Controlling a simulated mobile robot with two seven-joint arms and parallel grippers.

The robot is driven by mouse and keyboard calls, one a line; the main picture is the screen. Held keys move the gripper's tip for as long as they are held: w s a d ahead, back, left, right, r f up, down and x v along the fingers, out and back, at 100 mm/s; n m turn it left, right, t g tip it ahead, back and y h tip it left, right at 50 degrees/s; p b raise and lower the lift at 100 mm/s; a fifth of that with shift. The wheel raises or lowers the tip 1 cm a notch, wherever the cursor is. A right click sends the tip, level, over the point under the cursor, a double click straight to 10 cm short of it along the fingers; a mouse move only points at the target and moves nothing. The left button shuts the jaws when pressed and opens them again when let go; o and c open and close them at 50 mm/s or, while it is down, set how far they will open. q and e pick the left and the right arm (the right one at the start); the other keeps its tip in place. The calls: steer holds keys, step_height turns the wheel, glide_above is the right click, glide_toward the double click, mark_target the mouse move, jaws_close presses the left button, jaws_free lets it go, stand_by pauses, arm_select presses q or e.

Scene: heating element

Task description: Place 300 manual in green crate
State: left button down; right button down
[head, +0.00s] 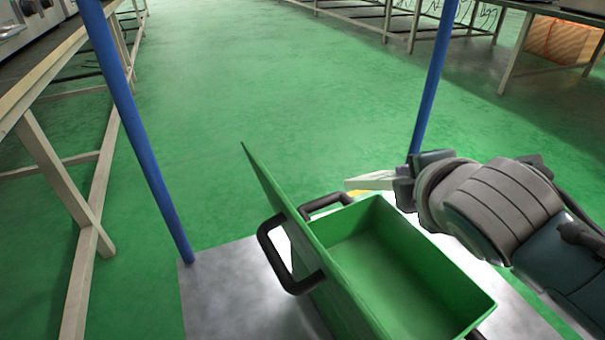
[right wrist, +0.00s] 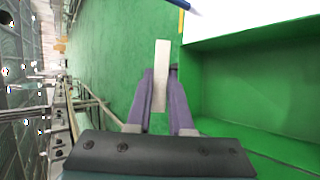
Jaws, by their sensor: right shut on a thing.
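The green crate (head: 410,262) stands on a grey metal platform with its lid (head: 275,200) tipped up on the left. The part of its inside that I see is empty. My right gripper (head: 392,181) is at the crate's far side, shut on a thin pale manual (head: 368,180). In the right wrist view the manual (right wrist: 162,65) is seen edge-on between the purple fingers (right wrist: 160,92), beside the crate's wall (right wrist: 240,38), not over its opening. The manual's cover and print cannot be read. My left gripper is not in view.
Blue posts (head: 140,130) and (head: 435,80) rise beside the grey platform (head: 225,290). The crate has black handles (head: 283,262). Wooden-legged tables (head: 65,190) stand at left and at the back. An orange box (head: 560,40) is at the back right. The green floor between is clear.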

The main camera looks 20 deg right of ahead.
steer(key=f+b, duration=0.5)
steer(key=f, duration=0.1)
steer(key=f+b, duration=0.5)
steer(key=f, duration=0.2)
steer(key=f+b, duration=0.5)
steer(key=f, duration=0.2)
steer(key=shift+s+d+b, duration=0.1)
steer(key=shift+d+b, duration=0.15)
steer(key=shift+b, duration=0.15)
steer(key=shift+r, duration=0.1)
steer(key=c, duration=1.3)
jaws_free()
steer(key=shift+f, duration=0.2)
steer(key=o, duration=0.5)
steer(key=shift+r, duration=0.1)
